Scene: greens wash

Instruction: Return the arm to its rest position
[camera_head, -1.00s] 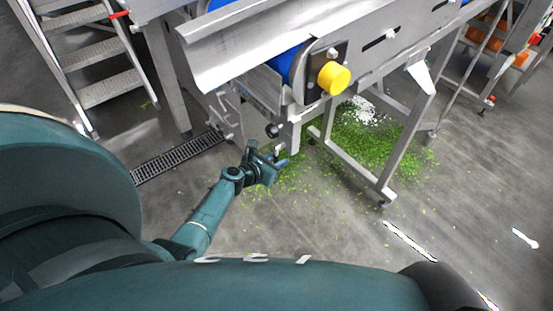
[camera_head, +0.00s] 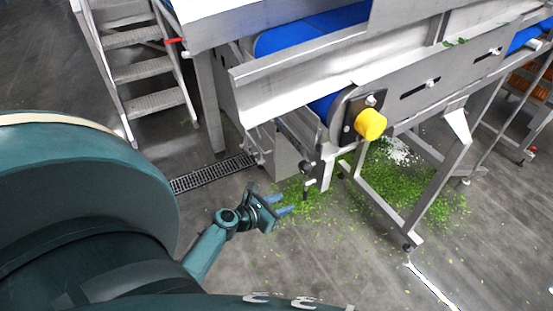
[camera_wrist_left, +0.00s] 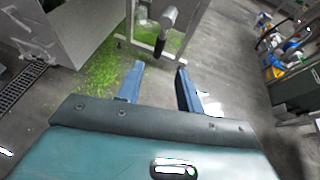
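My left arm (camera_head: 208,252) reaches forward and down over the floor. Its gripper (camera_head: 284,203) is open and empty, with its two blue fingers apart, in front of the near end of the conveyor machine. In the left wrist view the fingers (camera_wrist_left: 160,68) also stand well apart with nothing between them. A small dark-tipped handle or valve (camera_head: 308,168) on the machine is close beyond the fingertips and appears apart from them. My right gripper is not in view.
The steel conveyor machine (camera_head: 300,85) with a blue belt and yellow knob (camera_head: 370,124) stands ahead. Shredded greens (camera_head: 400,190) lie on the floor beneath it. Metal steps (camera_head: 148,72) and a floor drain (camera_head: 212,174) are at left. Floor at lower right is clear.

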